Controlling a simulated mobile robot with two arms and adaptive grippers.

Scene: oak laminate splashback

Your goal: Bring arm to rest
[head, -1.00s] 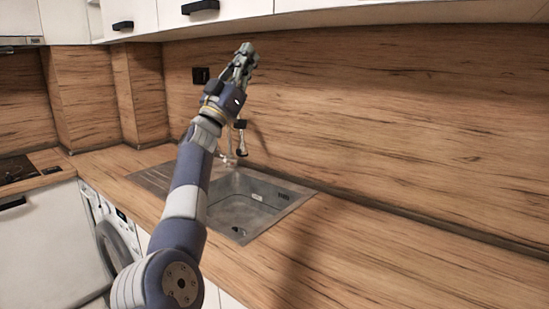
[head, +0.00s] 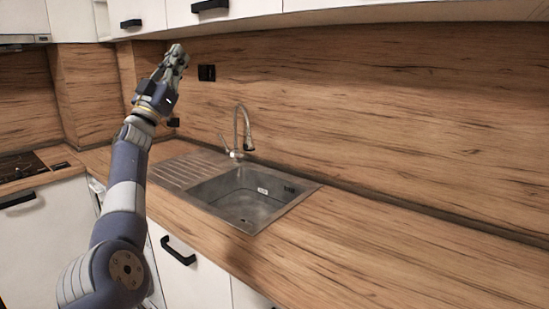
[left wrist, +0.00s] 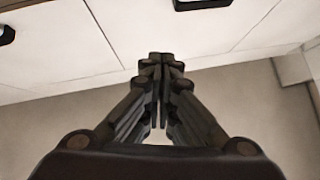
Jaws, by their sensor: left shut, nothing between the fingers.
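My left arm reaches up from the bottom left in the head view. Its left gripper (head: 176,56) is raised in front of the wood splashback, below the upper cabinets and left of the black socket. It is shut and empty, and it points upward. In the left wrist view the closed fingers (left wrist: 160,62) meet in the middle, with white cabinet fronts behind them. My right gripper is not in any view.
White upper cabinets (head: 240,10) with black handles run above the gripper. A steel sink (head: 243,201) with a tall faucet (head: 237,127) is set in the wood counter (head: 400,235). A hob (head: 22,165) is at the left. The counter right of the sink is clear.

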